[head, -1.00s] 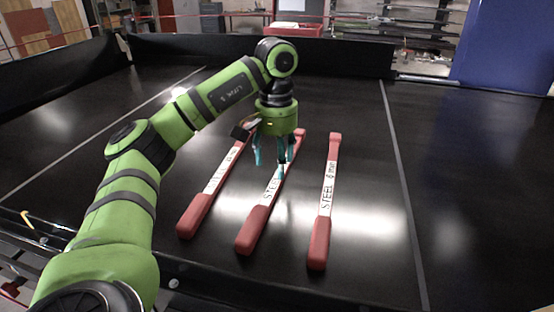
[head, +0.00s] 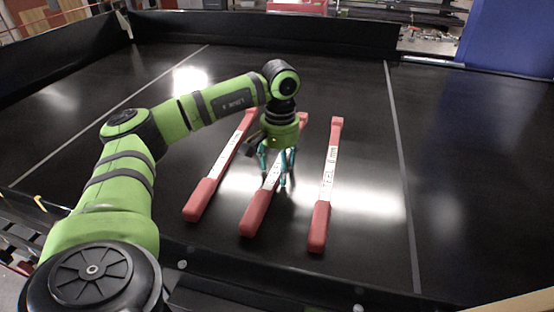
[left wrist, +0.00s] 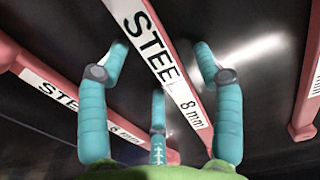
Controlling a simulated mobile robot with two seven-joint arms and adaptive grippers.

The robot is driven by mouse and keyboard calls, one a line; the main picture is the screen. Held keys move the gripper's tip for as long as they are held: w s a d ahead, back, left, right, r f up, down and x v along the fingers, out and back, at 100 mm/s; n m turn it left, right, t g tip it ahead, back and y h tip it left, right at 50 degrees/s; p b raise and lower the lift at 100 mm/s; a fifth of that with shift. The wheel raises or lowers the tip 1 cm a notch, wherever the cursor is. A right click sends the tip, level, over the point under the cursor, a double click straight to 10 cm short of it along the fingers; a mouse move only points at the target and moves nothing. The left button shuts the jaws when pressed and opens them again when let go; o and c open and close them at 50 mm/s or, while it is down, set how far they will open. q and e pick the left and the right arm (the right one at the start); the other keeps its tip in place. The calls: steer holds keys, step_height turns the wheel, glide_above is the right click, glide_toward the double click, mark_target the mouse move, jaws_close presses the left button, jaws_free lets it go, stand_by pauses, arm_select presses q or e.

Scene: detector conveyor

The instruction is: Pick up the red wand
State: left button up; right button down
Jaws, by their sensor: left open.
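Three red wands with white labelled middles lie side by side on the black conveyor: a left wand (head: 199,200), a middle wand (head: 256,213) and a right wand (head: 320,226). My left gripper (head: 277,178) is above the middle wand, pointing down, and hides part of its label. In the left wrist view the teal fingers (left wrist: 160,85) are spread open on both sides of the middle wand's label (left wrist: 160,62), which reads "STEEL 8 mm". I see no finger closed on it. The left wand (left wrist: 8,52) and the right wand (left wrist: 306,95) flank it. My right gripper is out of view.
The black conveyor (head: 468,180) has free room right of the wands and at the far left. A low black wall (head: 270,30) runs along the back. A blue panel (head: 510,38) stands at the back right.

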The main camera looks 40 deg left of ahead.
arm_select(q)
jaws_close()
